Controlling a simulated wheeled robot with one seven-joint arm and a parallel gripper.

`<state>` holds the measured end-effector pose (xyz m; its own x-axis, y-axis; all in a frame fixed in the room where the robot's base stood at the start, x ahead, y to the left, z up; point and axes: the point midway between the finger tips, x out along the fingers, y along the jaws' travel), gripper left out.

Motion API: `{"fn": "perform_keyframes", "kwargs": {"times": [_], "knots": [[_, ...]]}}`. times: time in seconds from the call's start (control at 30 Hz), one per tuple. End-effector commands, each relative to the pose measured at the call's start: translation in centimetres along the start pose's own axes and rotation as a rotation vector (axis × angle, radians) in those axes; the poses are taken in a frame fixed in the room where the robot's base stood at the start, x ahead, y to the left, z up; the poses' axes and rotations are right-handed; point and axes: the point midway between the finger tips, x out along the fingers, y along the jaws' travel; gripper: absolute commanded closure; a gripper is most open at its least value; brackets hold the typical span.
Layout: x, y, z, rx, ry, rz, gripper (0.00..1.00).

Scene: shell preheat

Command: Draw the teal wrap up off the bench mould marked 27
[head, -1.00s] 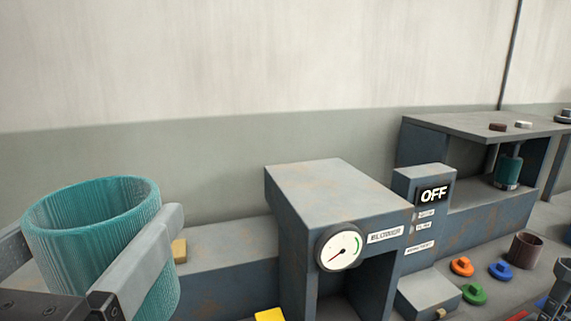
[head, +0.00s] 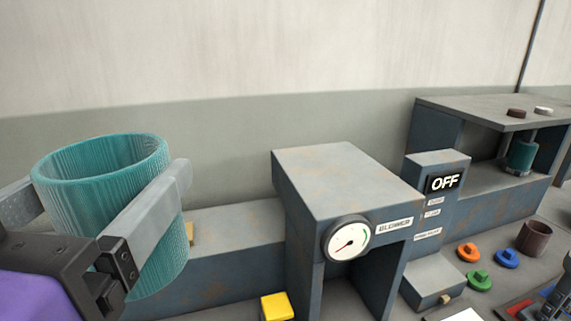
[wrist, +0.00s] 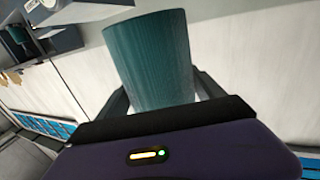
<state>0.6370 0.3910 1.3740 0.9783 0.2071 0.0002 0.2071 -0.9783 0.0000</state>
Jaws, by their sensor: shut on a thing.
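The teal wrap (head: 105,210) is an open, ribbed cylinder at the left of the head view. My gripper (head: 108,188) is shut on it, with one grey finger along each side. The wrap is upright or slightly tilted, and its lower end shows above the bottom of the picture. The wrap also fills the upper middle of the wrist view (wrist: 150,60), between the fingers. I see no mould marked 27; whether anything is inside the wrap is hidden.
A blue-grey housing with a dial gauge (head: 347,238) stands right of the wrap. A panel reading OFF (head: 444,183) adjoins it. A yellow block (head: 277,306) sits low in front. A shelf (head: 490,110) at the right covers a smaller teal cylinder (head: 521,156). Coloured knobs (head: 468,252) lie before it.

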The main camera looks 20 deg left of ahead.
Motion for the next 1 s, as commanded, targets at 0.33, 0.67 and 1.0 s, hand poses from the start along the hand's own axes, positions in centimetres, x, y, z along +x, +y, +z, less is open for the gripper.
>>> {"fn": "perform_keyframes", "kwargs": {"times": [0.33, 0.67, 1.0], "knots": [[0.0, 0.0, -2.2, 0.001, 0.000, 0.001, 0.63], [0.0, 0.0, -4.0, 0.000, 0.001, 0.000, 0.63], [0.0, 0.0, -5.8, 0.001, 0.001, 0.000, 0.63]]}}
